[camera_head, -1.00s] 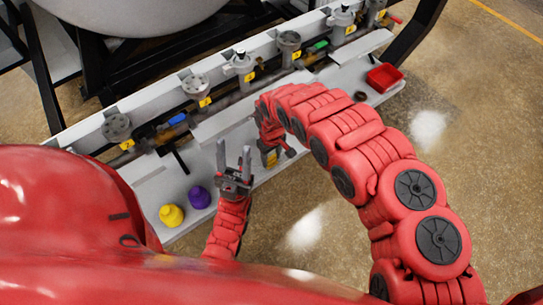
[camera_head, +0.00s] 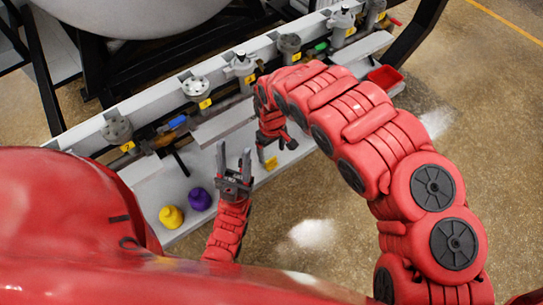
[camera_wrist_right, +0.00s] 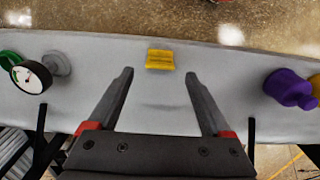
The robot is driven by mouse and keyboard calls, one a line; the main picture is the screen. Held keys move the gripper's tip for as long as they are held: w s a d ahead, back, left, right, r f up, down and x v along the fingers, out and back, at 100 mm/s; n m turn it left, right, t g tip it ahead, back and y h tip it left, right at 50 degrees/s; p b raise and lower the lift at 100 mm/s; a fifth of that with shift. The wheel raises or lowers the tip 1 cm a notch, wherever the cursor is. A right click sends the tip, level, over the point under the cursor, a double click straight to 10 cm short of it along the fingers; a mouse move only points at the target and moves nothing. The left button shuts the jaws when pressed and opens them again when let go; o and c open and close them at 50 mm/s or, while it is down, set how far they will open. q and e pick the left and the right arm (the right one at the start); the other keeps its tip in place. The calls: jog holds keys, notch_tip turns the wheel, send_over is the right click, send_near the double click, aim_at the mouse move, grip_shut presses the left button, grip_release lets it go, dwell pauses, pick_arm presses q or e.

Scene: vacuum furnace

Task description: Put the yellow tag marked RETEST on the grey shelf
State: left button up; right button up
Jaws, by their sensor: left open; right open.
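The yellow tag (camera_head: 271,163) lies flat on the long light-grey shelf (camera_head: 258,178), near its front edge. In the right wrist view the tag (camera_wrist_right: 160,60) lies on the grey surface (camera_wrist_right: 110,55), beyond the fingertips; its lettering is too small to read. My right gripper (camera_head: 276,147) is open and empty above the tag, apart from it; its two spread fingers also show in the right wrist view (camera_wrist_right: 160,75). My left gripper (camera_head: 234,153) is open and empty, its fingers pointing up, left of the tag.
A yellow bottle-like object (camera_head: 171,217) and a purple one (camera_head: 200,199) stand at the left of the shelf. A red tray (camera_head: 384,77) is at the right end. Valves with small yellow labels line the back. A gauge (camera_wrist_right: 31,77) shows in the right wrist view.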

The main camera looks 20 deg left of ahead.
aim_at(272, 159)
notch_tip(272, 159, up, 7)
jog(key=p, duration=0.3)
jog(key=shift+f, duration=0.15)
dwell(0.3)
